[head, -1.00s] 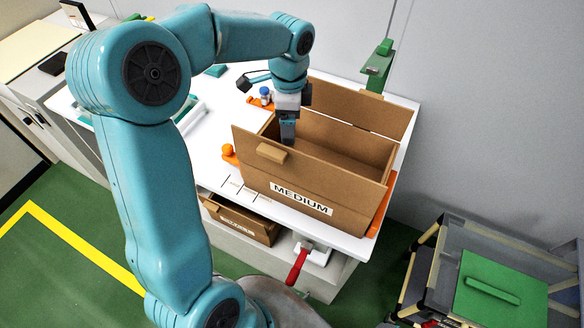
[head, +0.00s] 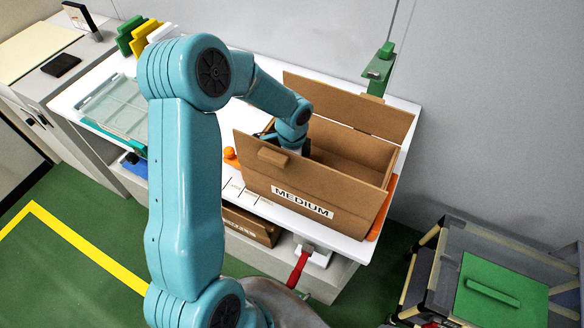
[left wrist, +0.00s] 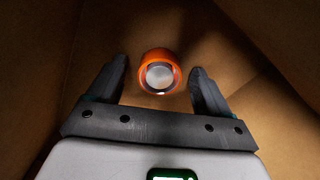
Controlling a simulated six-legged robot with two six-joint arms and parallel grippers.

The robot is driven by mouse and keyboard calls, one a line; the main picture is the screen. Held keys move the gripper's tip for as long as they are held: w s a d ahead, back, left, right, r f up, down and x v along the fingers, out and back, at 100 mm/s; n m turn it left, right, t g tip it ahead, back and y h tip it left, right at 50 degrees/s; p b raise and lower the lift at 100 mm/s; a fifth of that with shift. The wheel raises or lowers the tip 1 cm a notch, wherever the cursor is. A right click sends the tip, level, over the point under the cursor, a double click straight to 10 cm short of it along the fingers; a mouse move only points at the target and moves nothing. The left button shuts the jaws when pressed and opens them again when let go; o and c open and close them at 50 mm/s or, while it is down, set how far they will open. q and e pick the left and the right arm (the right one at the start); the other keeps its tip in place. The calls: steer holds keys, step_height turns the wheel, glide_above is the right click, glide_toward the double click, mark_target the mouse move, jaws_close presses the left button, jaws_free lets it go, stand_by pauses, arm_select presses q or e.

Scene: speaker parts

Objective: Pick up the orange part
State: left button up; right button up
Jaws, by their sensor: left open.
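The orange part (left wrist: 158,54) is a short ring or cup with a pale round centre. In the left wrist view it lies on the brown cardboard floor inside the box. My left gripper (left wrist: 158,67) is open, with one dark finger to each side of the part and gaps visible between. I cannot tell how far below the fingertips the part lies. In the head view my left arm reaches down into the cardboard box marked MEDIUM (head: 340,206), and the box wall hides the gripper and the part. My right gripper is not in view.
The box stands on a white table (head: 408,108) with its flaps up around the arm. An orange knob (head: 229,153) lies left of the box. A green stand (head: 380,70) is behind it. A clear tray (head: 112,105) sits at the left.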

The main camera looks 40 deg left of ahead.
arm_select(q)
steer(key=shift+w+f, duration=0.1)
steer(key=shift+d, duration=0.1)
steer(key=c, duration=1.3)
steer(key=shift+c, duration=0.2)
